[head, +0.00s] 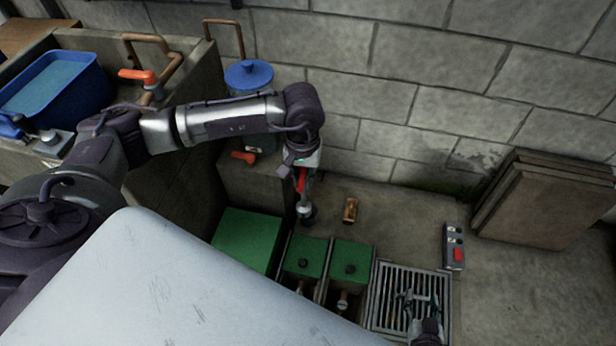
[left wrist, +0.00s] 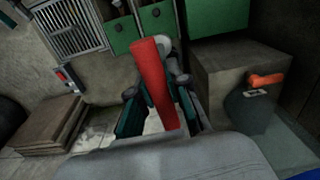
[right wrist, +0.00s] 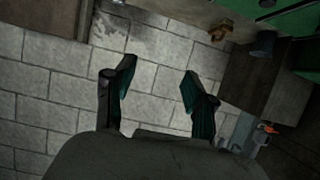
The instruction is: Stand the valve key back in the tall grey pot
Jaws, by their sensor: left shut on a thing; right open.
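My left gripper (head: 302,163) is shut on the red valve key (head: 301,181), above the floor beside the green boxes. The key's red bar also shows between the fingers in the left wrist view (left wrist: 154,82).
Green-lidded boxes (head: 350,262) with valves stand left of the grate (head: 440,290). A brown cylinder (head: 350,210) and a grey control box with a red button (head: 454,246) are on the floor. Boards (head: 540,205) lean at the right wall. A blue-lidded container (head: 248,73) stands behind my left arm.

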